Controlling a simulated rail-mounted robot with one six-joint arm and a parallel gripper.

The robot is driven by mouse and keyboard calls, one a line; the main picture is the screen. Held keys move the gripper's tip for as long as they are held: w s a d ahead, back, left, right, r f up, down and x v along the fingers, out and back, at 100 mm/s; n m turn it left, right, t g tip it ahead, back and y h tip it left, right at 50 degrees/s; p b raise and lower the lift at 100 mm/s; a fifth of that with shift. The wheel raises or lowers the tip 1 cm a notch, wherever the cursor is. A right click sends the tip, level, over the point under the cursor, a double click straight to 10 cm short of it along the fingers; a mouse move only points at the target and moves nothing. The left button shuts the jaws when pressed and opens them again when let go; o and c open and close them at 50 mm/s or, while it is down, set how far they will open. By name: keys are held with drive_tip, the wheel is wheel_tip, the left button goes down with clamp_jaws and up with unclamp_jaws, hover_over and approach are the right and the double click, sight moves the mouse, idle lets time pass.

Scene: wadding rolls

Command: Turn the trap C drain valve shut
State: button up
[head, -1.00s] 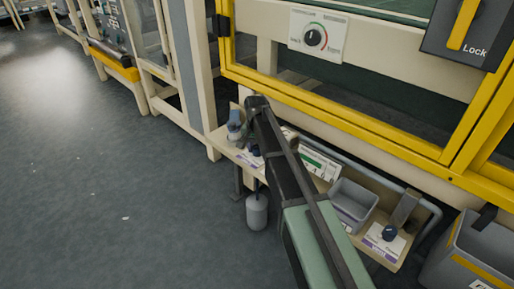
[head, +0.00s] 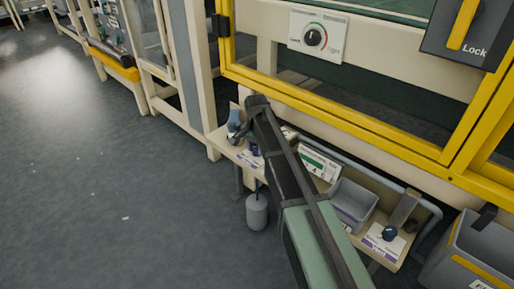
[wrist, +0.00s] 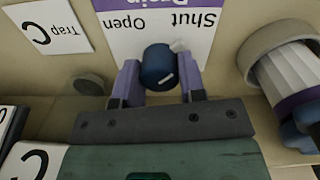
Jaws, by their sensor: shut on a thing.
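In the wrist view, a blue round drain knob (wrist: 158,66) sits between the two purple-grey fingers of my gripper (wrist: 158,84), which is shut on it. A white mark shows on the knob's near side, and a small pale tab stands at its upper right. Behind it is a drain label (wrist: 190,42), seen upside down, with "Shut" on the right and "Open" on the left. An upside-down "Trap C" card (wrist: 50,25) is at the upper left. In the head view, my arm hides much of the gripper and the place it holds.
A white ribbed cylinder with blue parts (wrist: 298,85) stands close right of the gripper in the wrist view. In the head view, a grey bin (head: 352,203) and another blue knob (head: 389,233) are on the shelf. Yellow framing (head: 340,115) runs above.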

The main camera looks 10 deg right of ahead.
sight(256, 146)
drive_tip(key=o, duration=0.9)
wheel_tip(256, 146, up, 11)
drive_tip(key=p, duration=1)
drive_tip(key=shift+w+a+f+p, duration=0.1)
drive_tip(key=shift+p, duration=0.3)
drive_tip(key=s+n, duration=0.9)
drive_tip(key=s, duration=1.8)
drive_tip(key=shift+n, duration=0.3)
drive_tip(key=r+p, duration=3.4)
drive_tip(key=shift+w+r, duration=0.2)
drive_tip(key=shift+w, duration=0.1)
